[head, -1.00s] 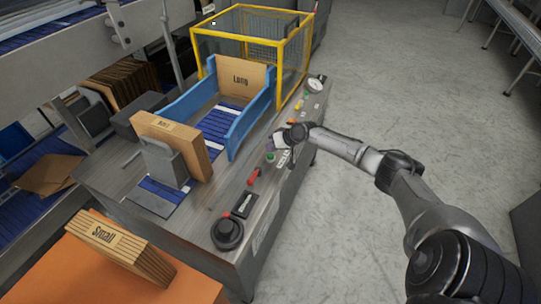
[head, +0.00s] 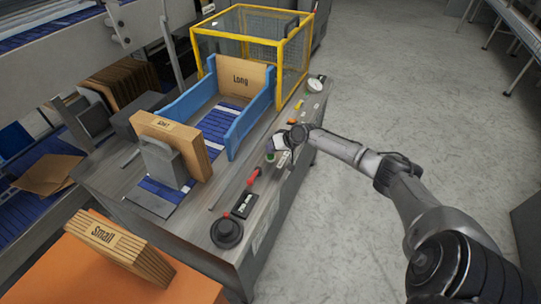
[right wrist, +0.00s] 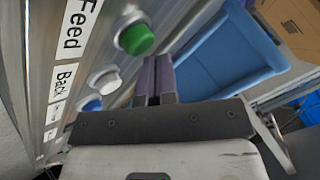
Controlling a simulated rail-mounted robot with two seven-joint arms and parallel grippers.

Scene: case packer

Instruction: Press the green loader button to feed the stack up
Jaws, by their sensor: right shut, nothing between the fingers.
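In the right wrist view the green button (right wrist: 136,39) stands in a metal collar beside the word "Feed". My right gripper (head: 271,147) is shut and empty. Its fingers (right wrist: 154,75) point up the picture, with the button just left of and beyond their tips. I cannot tell whether they touch it. The "Long" carton stack (head: 246,77) stands between blue side guides. My left gripper is not in view.
White (right wrist: 104,80) and blue buttons line the same panel. A red handle (head: 253,177) and a black knob (head: 227,232) are nearer. A yellow-framed cage (head: 250,40) stands behind. A "Small" carton stack (head: 120,248) lies on the orange surface.

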